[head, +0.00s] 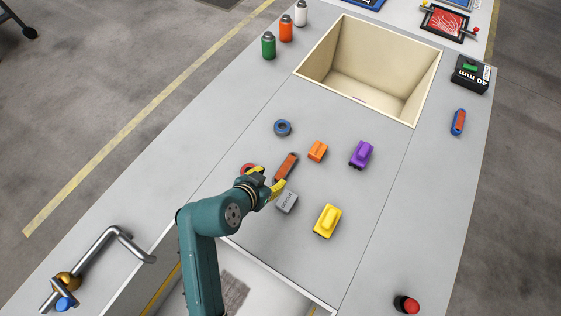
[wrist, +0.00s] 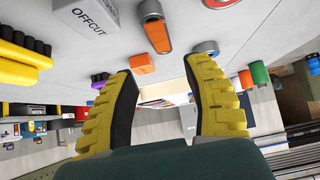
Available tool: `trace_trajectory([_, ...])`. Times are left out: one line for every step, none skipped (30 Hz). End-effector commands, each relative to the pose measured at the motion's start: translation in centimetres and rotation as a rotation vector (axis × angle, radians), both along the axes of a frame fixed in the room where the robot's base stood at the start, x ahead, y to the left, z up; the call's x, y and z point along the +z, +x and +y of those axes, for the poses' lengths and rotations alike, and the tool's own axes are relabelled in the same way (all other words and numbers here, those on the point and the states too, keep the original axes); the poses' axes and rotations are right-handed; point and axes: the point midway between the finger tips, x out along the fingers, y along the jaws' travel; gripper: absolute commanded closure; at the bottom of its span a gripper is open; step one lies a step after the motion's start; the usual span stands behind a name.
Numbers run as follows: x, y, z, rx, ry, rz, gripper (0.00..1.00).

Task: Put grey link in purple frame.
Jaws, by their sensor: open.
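A purple block-like piece (head: 360,154), the only purple thing on the bench, stands right of centre; I cannot tell a frame opening in it. No plainly grey link shows. An elongated orange piece with grey edging (head: 286,167) lies just beyond my gripper; it also shows in the wrist view (wrist: 157,35). A grey block marked OFFCUT (head: 287,201) lies right of my gripper and shows in the wrist view (wrist: 86,14). My gripper (head: 268,180) is open over the bench, with nothing seen between its yellow fingers in the wrist view (wrist: 164,70).
A yellow piece (head: 327,221), a small orange block (head: 317,151) and a blue ring (head: 283,128) stand nearby. A red ring (head: 247,168) is partly hidden by my gripper. A deep beige bin (head: 345,84) lies beyond.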

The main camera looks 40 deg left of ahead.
Motion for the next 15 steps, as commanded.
trace_trajectory([0.1,-0.2,0.0,0.0,0.0,0.0,0.49])
trace_trajectory([0.2,-0.2,0.0,0.0,0.0,0.0,0.49])
trace_trajectory([0.2,-0.2,0.0,-0.001,-0.001,0.0,0.49])
trace_trajectory([0.1,-0.2,0.0,-0.001,-0.001,0.0,0.49])
trace_trajectory([0.1,-0.2,0.0,-0.001,-0.001,0.0,0.49])
trace_trajectory([0.1,-0.2,0.0,-0.001,-0.001,0.0,0.49])
trace_trajectory([0.1,-0.2,0.0,-0.001,-0.001,0.0,0.49])
trace_trajectory([0.2,-0.1,0.0,0.0,0.0,0.0,0.49])
trace_trajectory([0.5,0.1,-0.1,-0.002,0.006,-0.006,0.49])
trace_trajectory([1.0,0.5,-0.3,-0.004,0.016,-0.016,0.49])
trace_trajectory([1.9,1.1,-0.6,-0.007,0.03,-0.032,0.49])
trace_trajectory([3.7,2.3,-1.2,-0.013,0.06,-0.067,0.49])
trace_trajectory([5.5,3.3,-2.0,-0.018,0.086,-0.102,0.49])
trace_trajectory([7.6,4.5,-2.9,-0.022,0.116,-0.148,0.49])
trace_trajectory([11.0,6.1,-4.7,-0.029,0.151,-0.221,0.49])
